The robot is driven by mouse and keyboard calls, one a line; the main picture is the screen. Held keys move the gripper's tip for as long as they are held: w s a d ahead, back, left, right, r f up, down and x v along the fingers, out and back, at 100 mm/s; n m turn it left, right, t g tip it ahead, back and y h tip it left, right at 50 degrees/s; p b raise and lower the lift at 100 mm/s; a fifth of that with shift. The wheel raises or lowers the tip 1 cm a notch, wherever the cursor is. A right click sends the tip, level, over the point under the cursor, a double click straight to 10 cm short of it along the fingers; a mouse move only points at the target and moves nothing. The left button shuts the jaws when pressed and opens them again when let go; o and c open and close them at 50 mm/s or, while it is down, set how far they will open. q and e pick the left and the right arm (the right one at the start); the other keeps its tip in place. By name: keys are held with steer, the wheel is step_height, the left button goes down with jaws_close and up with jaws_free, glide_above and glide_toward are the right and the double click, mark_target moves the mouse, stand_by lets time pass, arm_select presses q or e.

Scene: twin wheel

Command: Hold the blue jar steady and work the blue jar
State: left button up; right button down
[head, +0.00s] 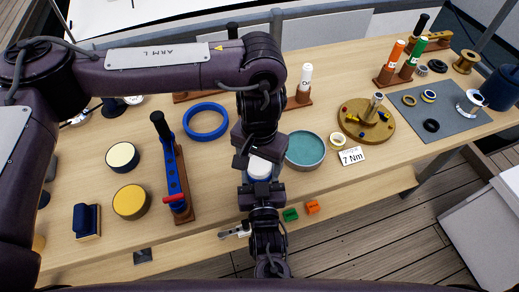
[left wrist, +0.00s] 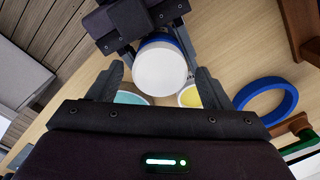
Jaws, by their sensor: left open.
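The blue jar (head: 259,168) has a white lid and a blue body. It is near the front of the table in the head view, partly hidden by both grippers. In the left wrist view the jar (left wrist: 160,70) shows its lid facing me. My left gripper (head: 246,152) is above the jar, pointing down. In the left wrist view its two fingers (left wrist: 159,76) are spread apart, one toward each side of the lid, with nothing gripped. My right gripper (head: 262,192) comes from the front edge. Its fingers (left wrist: 150,42) flank the jar's body and look closed on it.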

arm_select(q)
steer(key=shift+f, duration=0.25)
steer(key=c, duration=1)
steer(key=m, duration=0.3)
steer(key=o, duration=1.1)
steer(key=shift+c, duration=0.2)
